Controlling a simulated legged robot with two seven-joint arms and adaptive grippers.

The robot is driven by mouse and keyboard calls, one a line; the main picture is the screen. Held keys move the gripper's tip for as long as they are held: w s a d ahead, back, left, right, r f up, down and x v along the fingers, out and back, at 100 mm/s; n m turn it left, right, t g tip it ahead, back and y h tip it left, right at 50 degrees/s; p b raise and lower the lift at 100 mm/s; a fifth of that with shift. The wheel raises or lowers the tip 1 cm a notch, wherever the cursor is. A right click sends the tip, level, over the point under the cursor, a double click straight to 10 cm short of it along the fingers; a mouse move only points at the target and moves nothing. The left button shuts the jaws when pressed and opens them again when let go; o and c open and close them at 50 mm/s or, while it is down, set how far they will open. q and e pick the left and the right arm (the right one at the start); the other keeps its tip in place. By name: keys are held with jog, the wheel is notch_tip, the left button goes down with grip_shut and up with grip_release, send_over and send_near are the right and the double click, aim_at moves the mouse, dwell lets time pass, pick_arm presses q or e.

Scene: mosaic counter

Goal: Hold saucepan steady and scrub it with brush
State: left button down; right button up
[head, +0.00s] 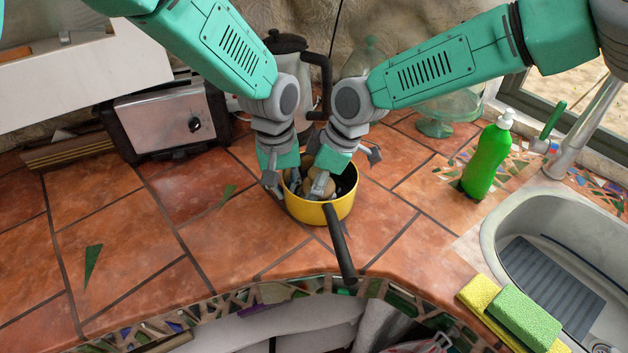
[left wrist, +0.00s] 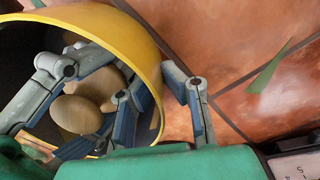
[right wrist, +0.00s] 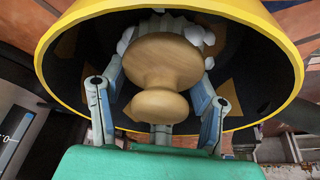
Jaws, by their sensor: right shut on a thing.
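The yellow saucepan (head: 308,212) stands upright on the tiled counter, its black handle (head: 340,245) pointing to the front edge. The wooden brush (right wrist: 160,62), with a knobbed handle and pale bristles, is inside the pan; it also shows in the left wrist view (left wrist: 82,113). My right gripper (head: 320,184) reaches into the pan, its fingers closed around the brush handle. My left gripper (head: 279,184) is at the pan's left wall, one finger outside and one inside. In the left wrist view its fingers (left wrist: 160,105) straddle the yellow wall with a gap visible.
A toaster (head: 170,118) and a kettle (head: 287,65) stand behind. Yellow and green sponges (head: 525,318) lie at the front right. The counter left of the pan is clear.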

jog(key=shift+f, duration=0.2)
jog(key=shift+w+d+r, duration=0.1)
jog(key=shift+w+d, duration=0.5)
jog(key=shift+w, duration=0.3)
jog(key=shift+s+a, duration=0.3)
jog(key=shift+s, duration=0.35)
jog(key=shift+s+a, duration=0.3)
jog(key=shift+s, duration=0.3)
jog(key=shift+s+a, duration=0.3)
jog(key=shift+s, duration=0.35)
